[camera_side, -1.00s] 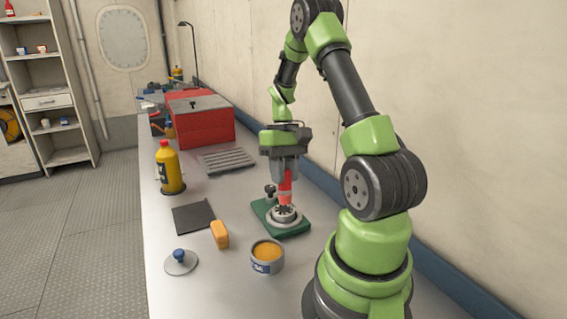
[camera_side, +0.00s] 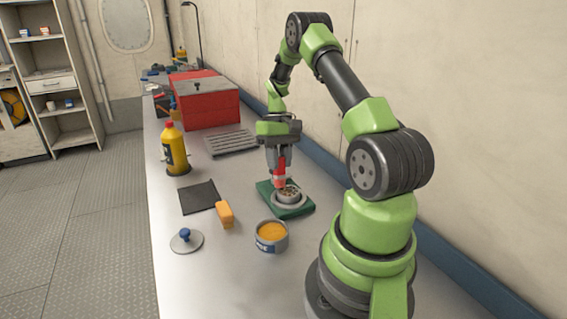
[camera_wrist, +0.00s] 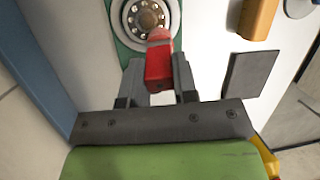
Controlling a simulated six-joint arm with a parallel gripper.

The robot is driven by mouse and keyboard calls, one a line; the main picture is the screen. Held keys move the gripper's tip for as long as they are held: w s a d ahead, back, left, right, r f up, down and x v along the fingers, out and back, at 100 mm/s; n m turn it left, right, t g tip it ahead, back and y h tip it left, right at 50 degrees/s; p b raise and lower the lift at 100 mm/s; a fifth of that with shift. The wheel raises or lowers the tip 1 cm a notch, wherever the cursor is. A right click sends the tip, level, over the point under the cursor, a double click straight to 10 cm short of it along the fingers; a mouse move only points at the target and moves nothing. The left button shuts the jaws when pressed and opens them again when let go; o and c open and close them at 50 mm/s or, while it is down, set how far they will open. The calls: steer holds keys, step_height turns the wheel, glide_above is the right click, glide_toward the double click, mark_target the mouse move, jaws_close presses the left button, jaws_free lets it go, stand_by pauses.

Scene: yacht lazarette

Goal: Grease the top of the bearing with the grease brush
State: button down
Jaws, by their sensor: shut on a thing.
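My gripper (camera_side: 279,160) is shut on the red handle of the grease brush (camera_side: 280,175), which points down. In the wrist view, the red handle (camera_wrist: 159,67) lies between the two grey fingers. The brush's lower end is at the left rim of the bearing (camera_side: 289,194) in the side view; I cannot tell whether the bristles touch it. An open tin of orange grease (camera_side: 271,237) stands in front of the base.
A blue-knobbed lid (camera_side: 187,240), an orange block (camera_side: 225,215) and a dark mat (camera_side: 199,197) lie to the left. A yellow bottle (camera_side: 174,153), a slatted rack (camera_side: 230,143) and a red toolbox (camera_side: 210,106) are farther back. The wall is close on the right.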

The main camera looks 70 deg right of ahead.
steer(key=shift+w+d+f, duration=0.1)
steer(key=shift+w+d, duration=0.2)
steer(key=shift+s+a, duration=2.25)
steer(key=shift+w, duration=0.35)
steer(key=shift+w+d, duration=2.05)
steer(key=shift+d, duration=0.1)
steer(key=shift+s+a, duration=0.65)
steer(key=shift+a, duration=0.05)
steer(key=shift+s+a, duration=1.6)
step_height(320, 180, up, 8)
